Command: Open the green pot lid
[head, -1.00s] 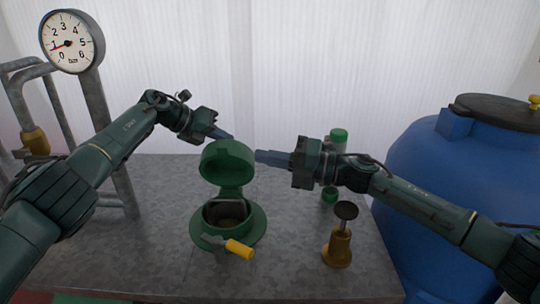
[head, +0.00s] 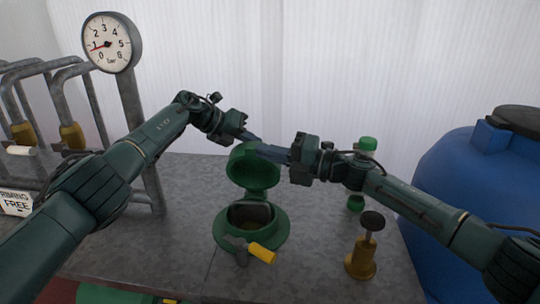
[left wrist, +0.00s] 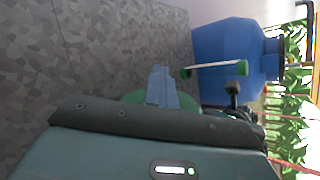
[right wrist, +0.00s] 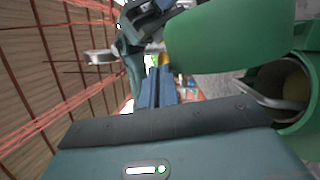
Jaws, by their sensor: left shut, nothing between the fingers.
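The green pot (head: 275,238) stands on the grey bench with its lid (head: 253,172) raised on the hinge at the back, and its dark opening shows. The lid also fills the upper right of the right wrist view (right wrist: 215,40). My left gripper (head: 255,139) is shut and empty, just above and behind the lid's top edge. My right gripper (head: 264,149) points left, its fingers together and nothing visible between them, at the lid's upper edge; I cannot tell whether it touches. In the left wrist view, my left gripper (left wrist: 161,75) partly hides green behind it.
A yellow-handled tool (head: 260,252) lies at the pot's front rim. A brass fitting with a dark round top (head: 361,260) stands to the right. A green-capped clear tube (head: 367,144) is behind my right arm. A blue barrel (head: 470,185) is at right, pipes and a gauge (head: 108,43) at left.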

